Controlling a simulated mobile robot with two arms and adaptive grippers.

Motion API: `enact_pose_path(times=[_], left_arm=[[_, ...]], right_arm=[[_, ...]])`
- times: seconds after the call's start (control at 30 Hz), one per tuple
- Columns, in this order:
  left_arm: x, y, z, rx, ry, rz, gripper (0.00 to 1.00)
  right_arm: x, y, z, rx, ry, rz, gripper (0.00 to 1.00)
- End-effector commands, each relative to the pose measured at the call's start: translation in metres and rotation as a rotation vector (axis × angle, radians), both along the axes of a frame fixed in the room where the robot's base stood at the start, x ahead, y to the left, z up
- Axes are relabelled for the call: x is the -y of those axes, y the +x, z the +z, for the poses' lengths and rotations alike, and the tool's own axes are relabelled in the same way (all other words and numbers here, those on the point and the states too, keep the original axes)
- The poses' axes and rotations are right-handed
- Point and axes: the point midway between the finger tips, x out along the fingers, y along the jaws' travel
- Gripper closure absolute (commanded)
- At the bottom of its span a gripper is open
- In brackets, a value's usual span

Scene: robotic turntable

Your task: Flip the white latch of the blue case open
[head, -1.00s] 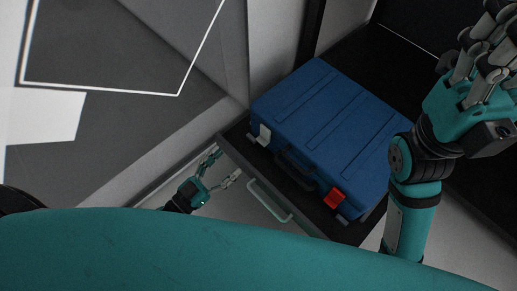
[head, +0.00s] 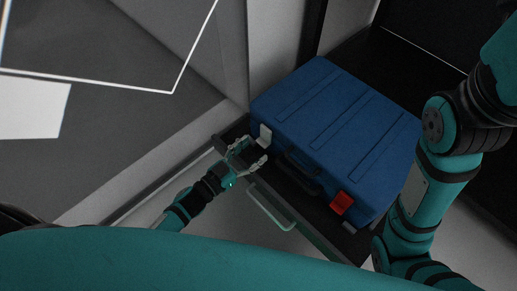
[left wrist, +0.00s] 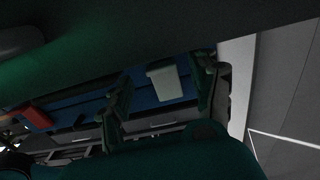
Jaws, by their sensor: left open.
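The blue case (head: 335,130) lies on a dark drawer-like tray. Its white latch (head: 265,136) is at the left end of its front side; I cannot tell how far it is turned. My left gripper (head: 252,151) is open just in front of the latch, with no contact visible. In the left wrist view the white latch (left wrist: 165,82) shows between the two spread fingers of the gripper (left wrist: 163,90). A red latch (head: 341,204) sits at the right end of the front. My right arm is at the right; its hand is out of view.
The dark tray (head: 232,133) has a pale bar handle (head: 268,206) along its front, below my left gripper. A black case handle (head: 301,172) lies between the latches. A light wall panel (head: 277,45) stands behind the case on the left.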

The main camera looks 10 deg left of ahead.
Motion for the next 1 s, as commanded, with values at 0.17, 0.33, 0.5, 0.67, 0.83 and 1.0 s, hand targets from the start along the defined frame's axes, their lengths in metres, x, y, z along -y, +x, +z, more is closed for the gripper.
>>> enact_pose_path(times=[0.17, 0.33, 0.5, 0.67, 0.83, 1.0], left_arm=[[0.013, 0.019, -0.002, 0.001, -0.001, -0.001, 0.38], [0.017, 0.026, 0.0, 0.001, 0.001, 0.0, 0.38], [0.017, 0.026, 0.0, -0.001, 0.001, 0.0, 0.38], [0.017, 0.026, 0.0, 0.0, 0.0, 0.0, 0.5], [0.017, 0.026, 0.0, 0.0, 0.0, 0.0, 0.72], [0.017, 0.026, 0.0, 0.0, 0.0, 0.0, 0.94]], right_arm=[[-0.001, -0.009, 0.001, 0.032, -0.001, -0.001, 0.6], [-0.001, -0.011, 0.004, 0.04, -0.002, -0.002, 0.6], [-0.001, -0.011, 0.004, 0.04, -0.002, -0.002, 0.6], [-0.001, -0.011, 0.004, 0.04, -0.002, -0.002, 0.6], [-0.001, -0.011, 0.004, 0.039, -0.003, -0.002, 0.6], [-0.001, -0.011, 0.004, 0.039, -0.003, -0.002, 0.6]])
